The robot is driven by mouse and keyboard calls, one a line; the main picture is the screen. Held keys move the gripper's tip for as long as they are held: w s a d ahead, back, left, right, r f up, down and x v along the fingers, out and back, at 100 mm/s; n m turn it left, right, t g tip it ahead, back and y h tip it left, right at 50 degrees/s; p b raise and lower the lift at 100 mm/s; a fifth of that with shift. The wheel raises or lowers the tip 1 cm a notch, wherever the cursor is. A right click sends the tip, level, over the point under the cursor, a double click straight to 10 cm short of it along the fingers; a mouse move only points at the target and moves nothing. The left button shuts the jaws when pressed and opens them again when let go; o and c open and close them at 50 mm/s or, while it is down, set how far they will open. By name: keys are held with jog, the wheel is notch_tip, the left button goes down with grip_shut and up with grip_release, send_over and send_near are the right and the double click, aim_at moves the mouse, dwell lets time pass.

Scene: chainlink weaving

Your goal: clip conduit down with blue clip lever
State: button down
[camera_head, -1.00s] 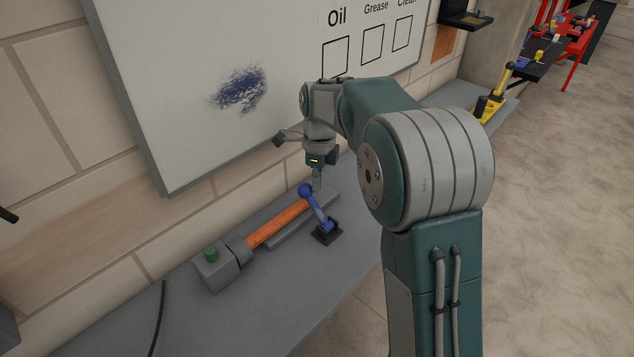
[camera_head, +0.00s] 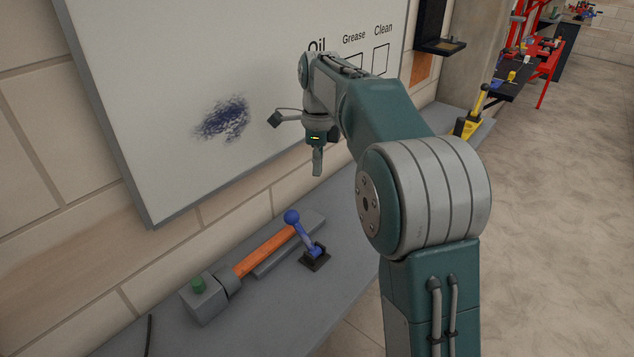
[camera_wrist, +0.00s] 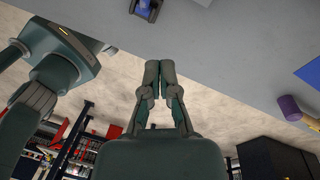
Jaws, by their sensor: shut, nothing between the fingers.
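The orange conduit (camera_head: 262,251) lies on the grey bench, running from a grey box with a green button toward the upper right along a grey rail. The blue clip lever (camera_head: 303,236) stands on a small black base (camera_head: 314,260) beside the conduit's far end, its ball knob leaning over the conduit. In the wrist view, part of the blue clip (camera_wrist: 146,8) shows at the top edge. My gripper (camera_head: 317,172) is shut and empty, pointing down in the air above the clip and apart from it. Its closed fingers (camera_wrist: 152,75) also show in the wrist view.
The grey box with the green button (camera_head: 202,297) sits at the conduit's near end. A whiteboard (camera_head: 160,90) hangs on the wall behind the bench. A yellow lever device (camera_head: 470,124) stands farther along. A purple cylinder (camera_wrist: 290,107) shows at right in the wrist view.

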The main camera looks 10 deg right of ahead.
jog(key=s+d+t+y, duration=0.2)
jog(key=s+d+y, duration=0.1)
jog(key=d+y, duration=0.2)
send_over(302, 233)
jog(key=w+d, duration=0.2)
notch_tip(302, 233, down, 11)
jog(key=shift+a+r+m, duration=0.1)
jog(key=shift+a+m, duration=0.1)
jog(key=shift+m, duration=0.1)
jog(key=shift+w+a+f+g+h, duration=0.55)
jog(key=shift+w+g+h, duration=0.25)
jog(key=shift+w+a+f, duration=0.25)
jog(key=shift+w+f, duration=0.05)
